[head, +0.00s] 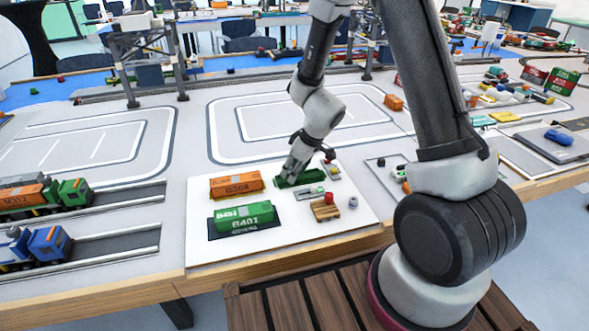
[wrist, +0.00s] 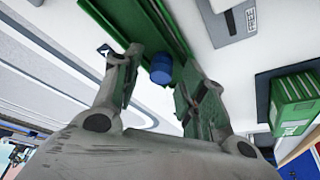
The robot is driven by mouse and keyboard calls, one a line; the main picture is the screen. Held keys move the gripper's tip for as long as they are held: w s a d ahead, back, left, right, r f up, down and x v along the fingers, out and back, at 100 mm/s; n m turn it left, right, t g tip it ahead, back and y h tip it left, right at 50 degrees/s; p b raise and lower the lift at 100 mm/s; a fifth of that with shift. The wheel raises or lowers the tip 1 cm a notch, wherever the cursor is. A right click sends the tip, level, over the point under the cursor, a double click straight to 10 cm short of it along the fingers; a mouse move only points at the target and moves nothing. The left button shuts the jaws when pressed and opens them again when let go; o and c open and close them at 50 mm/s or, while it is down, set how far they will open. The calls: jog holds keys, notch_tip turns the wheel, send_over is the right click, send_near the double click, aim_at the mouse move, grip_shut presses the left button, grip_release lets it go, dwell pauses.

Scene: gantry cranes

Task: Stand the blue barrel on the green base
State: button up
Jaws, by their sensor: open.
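The green base (head: 308,177) is a long, low piece on the white board, beneath my gripper. In the wrist view the green base (wrist: 118,22) runs behind my fingers. The small blue barrel (wrist: 160,69) shows between my two spread fingers, beside or over the green base's edge; I cannot tell whether it rests on it. I see no clear gap or contact between the barrel and the fingers. In the head view my gripper (head: 290,169) points down at the base and the barrel is not discernible there.
An orange container (head: 236,185) and a green container (head: 243,217) lie left of my gripper on the white board (head: 290,240). A wooden pallet (head: 324,212) with a red barrel (head: 329,198) and a grey piece (head: 309,193) are close in front. Toy trucks (head: 35,249) stand at left.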

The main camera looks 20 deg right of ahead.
jog(key=shift+r, duration=0.1)
jog(key=shift+r, duration=0.35)
jog(key=s+d+r+m, duration=0.1)
jog(key=s+d+r, duration=0.25)
jog(key=r, duration=0.45)
jog(key=s+d+r+m, duration=0.1)
jog(key=s+d+r, duration=0.1)
jog(key=s+r, duration=0.4)
jog(key=s+d+r+m, duration=0.1)
jog(key=s+d+r, duration=0.2)
jog(key=r, duration=0.6)
jog(key=s+d+r+m+h, duration=0.1)
jog(key=s+d+r+m, duration=0.1)
jog(key=s, duration=0.5)
jog(key=s+d+r+m+h, duration=0.2)
jog(key=s+d+r+m, duration=0.1)
jog(key=s, duration=0.4)
jog(key=d+r, duration=0.1)
jog(key=d, duration=0.1)
jog(key=shift+d+r+t, duration=0.25)
jog(key=shift+d+t, duration=0.1)
jog(key=shift+t, duration=0.05)
